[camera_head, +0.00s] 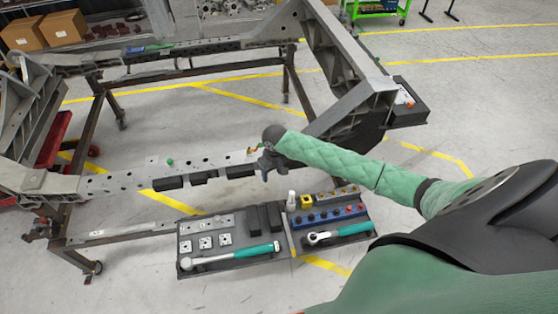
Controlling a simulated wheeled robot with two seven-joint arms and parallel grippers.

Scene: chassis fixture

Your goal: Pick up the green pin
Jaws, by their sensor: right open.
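A small green pin (170,162) stands upright on the near chassis rail (207,163), left of its middle. My right arm comes in from the right, and my right gripper (266,170) is at the right part of this rail. The gripper is well to the right of the green pin and apart from it; its jaws are small and dark in the picture. A small yellowish pin (249,150) is on the rail just left of the gripper. Part of the rail behind the gripper is hidden. My left gripper is not in view.
A dark tool tray (186,268) in front of the rail holds two teal-handled wrenches (258,251), metal plates and several sockets (328,215). The frame's grey upright parts (340,60) rise behind my right arm. The floor inside the frame (170,120) is clear.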

